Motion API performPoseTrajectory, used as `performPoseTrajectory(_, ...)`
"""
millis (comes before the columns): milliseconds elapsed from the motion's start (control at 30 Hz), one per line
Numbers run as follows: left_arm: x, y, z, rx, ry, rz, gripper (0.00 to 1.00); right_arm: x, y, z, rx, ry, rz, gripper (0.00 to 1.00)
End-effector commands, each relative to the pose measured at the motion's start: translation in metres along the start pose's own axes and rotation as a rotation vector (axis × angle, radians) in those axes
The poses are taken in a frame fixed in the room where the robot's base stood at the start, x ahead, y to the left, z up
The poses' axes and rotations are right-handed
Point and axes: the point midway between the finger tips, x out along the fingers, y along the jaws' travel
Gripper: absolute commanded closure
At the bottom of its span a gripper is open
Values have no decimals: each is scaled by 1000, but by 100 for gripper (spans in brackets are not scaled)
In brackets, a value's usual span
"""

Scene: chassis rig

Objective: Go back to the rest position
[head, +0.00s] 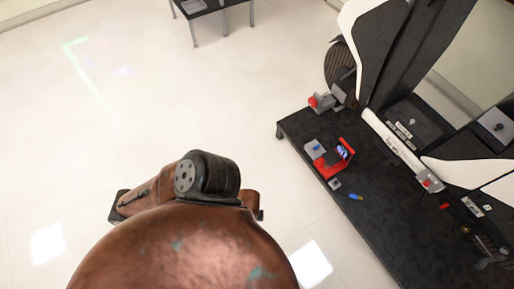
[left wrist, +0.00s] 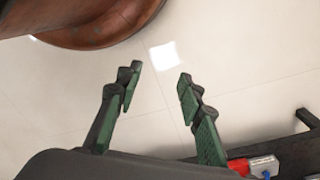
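My left gripper (left wrist: 158,88) shows in the left wrist view, with its two green-lined dark fingers spread apart. Nothing is between the fingers; only bare floor shows there. It is beside the dark workbench, whose edge shows at the lower right of that view. In the head view I cannot make out either gripper. My right gripper is in neither view.
The black workbench (head: 355,230) stands at the right in the head view. On it are a red bracket (head: 333,165), a grey and red part (head: 320,103), a small blue piece (head: 355,197) and large white-and-black panels. A small black table (head: 212,8) stands at the back. The tiled floor (head: 120,100) at left is clear.

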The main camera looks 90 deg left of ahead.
Motion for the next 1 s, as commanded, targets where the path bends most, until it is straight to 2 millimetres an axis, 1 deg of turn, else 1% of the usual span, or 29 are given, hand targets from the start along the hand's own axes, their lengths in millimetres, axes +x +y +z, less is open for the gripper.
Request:
performPoseTrajectory(200,0,0,0,-1,1,0,65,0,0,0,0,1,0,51)
performPoseTrajectory(300,1,0,-1,-1,2,0,65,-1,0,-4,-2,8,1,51)
performPoseTrajectory(367,4,-1,-1,0,3,-1,65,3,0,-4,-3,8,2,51)
performPoseTrajectory(433,13,-2,-2,3,8,-3,65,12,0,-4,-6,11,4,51)
performPoseTrajectory(567,42,-5,-2,12,18,-12,65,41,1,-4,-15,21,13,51)
performPoseTrajectory(700,80,-11,6,22,30,-24,65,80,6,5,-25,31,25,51)
performPoseTrajectory(767,95,-14,12,26,33,-30,65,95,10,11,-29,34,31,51)
performPoseTrajectory(900,125,-22,33,37,36,-43,65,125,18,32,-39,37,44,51)
performPoseTrajectory(967,135,-26,44,41,38,-49,65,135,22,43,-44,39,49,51)
performPoseTrajectory(1000,141,-29,53,44,36,-52,65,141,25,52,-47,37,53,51)
